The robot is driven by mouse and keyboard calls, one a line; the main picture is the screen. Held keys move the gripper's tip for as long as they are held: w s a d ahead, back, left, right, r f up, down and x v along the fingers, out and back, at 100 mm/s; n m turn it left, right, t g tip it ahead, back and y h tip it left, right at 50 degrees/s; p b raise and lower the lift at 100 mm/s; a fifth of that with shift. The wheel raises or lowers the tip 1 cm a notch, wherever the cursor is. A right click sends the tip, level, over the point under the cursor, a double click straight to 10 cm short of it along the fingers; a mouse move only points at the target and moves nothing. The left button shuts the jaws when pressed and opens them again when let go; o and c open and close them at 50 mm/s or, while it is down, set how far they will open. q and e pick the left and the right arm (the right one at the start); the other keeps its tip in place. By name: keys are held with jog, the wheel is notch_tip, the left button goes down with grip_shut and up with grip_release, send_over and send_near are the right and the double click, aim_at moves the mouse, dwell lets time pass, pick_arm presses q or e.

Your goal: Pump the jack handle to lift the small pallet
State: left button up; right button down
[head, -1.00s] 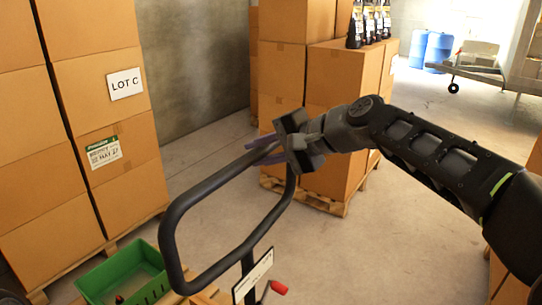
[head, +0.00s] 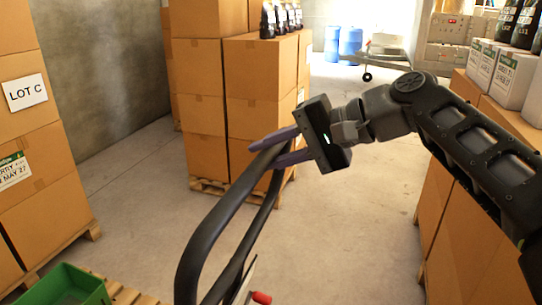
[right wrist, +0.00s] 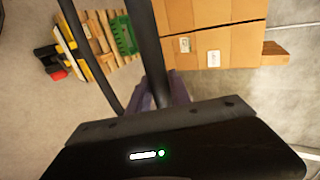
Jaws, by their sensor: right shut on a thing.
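The black looped jack handle (head: 222,230) rises from the bottom of the head view. My right gripper (head: 268,150) is shut on the far end of the loop, with its purple fingers on either side of the bar. The handle also shows in the right wrist view (right wrist: 148,50), running down into the fingers. The red lever (head: 261,297) is at the handle's base. The small wooden pallet (head: 125,294) shows in part at the bottom left, with a green crate (head: 62,287) on it. In the right wrist view the pallet (right wrist: 97,45) lies beside the yellow and black jack parts (right wrist: 84,55). My left gripper is not in view.
Tall carton stacks stand on pallets at the left (head: 50,150) and in the middle (head: 205,100). More cartons (head: 465,220) with bags and boxes on top line the right. Blue barrels (head: 350,40) are far back. Concrete floor is clear between the stacks.

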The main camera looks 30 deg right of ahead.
jog(key=shift+f, duration=0.25)
jog(key=shift+s+d+f, duration=0.2)
jog(key=shift+s, duration=0.1)
jog(key=s+d+f+p, duration=0.4)
jog(key=s+d+f, duration=0.1)
jog(key=s+d, duration=0.6)
jog(key=s, duration=0.2)
jog(key=shift+s, duration=0.3)
jog(key=shift+d, duration=0.1)
jog(key=w+a+r+p, duration=0.1)
jog(key=w+a+r, duration=0.1)
jog(key=w+a, duration=0.2)
jog(key=w+a+r+p, duration=0.1)
jog(key=w+a+r, duration=0.1)
jog(key=w, duration=0.3)
jog(key=w+a+r, duration=0.1)
jog(key=w+a, duration=0.4)
jog(key=shift+w+a+r+p, duration=0.15)
jog(key=shift+a+r+p, duration=0.2)
jog(key=shift+r+p, duration=0.05)
jog(key=shift+w, duration=0.1)
